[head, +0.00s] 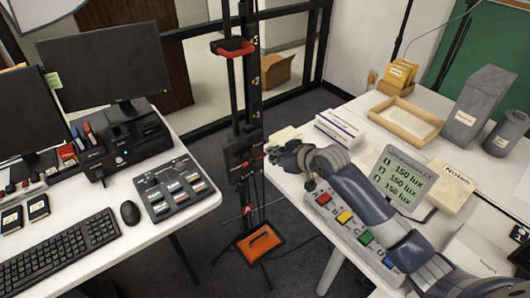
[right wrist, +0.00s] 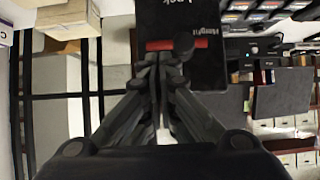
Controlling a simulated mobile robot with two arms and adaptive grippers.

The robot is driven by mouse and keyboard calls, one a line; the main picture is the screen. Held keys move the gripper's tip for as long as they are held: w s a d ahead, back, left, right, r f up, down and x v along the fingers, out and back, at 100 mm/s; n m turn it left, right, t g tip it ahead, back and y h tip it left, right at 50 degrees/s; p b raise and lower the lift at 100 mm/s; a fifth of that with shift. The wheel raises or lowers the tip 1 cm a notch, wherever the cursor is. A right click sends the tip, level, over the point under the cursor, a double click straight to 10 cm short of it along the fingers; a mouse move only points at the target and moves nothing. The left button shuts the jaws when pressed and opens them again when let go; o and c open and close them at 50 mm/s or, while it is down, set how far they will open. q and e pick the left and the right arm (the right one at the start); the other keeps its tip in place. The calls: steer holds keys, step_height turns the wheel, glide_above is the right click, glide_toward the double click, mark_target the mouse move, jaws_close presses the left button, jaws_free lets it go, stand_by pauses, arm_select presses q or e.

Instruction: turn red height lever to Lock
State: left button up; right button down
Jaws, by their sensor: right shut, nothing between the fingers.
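The red height lever (right wrist: 160,45) is a short red bar with a dark round knob on a black plate (right wrist: 213,70) in the right wrist view. My left gripper is out of view.
A red handle (head: 232,47) is higher on the stand, and an orange tray (head: 261,243) is at its foot. A left desk holds a keyboard (head: 62,257) and a button panel (head: 172,187). The right table holds boxes, a lux display (head: 398,180) and a coloured-button panel (head: 345,218).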

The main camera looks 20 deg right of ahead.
mark_target(264, 154)
steer(key=shift+p+x, duration=0.45)
steer(key=shift+x, duration=2.45)
steer(key=shift+a, duration=0.15)
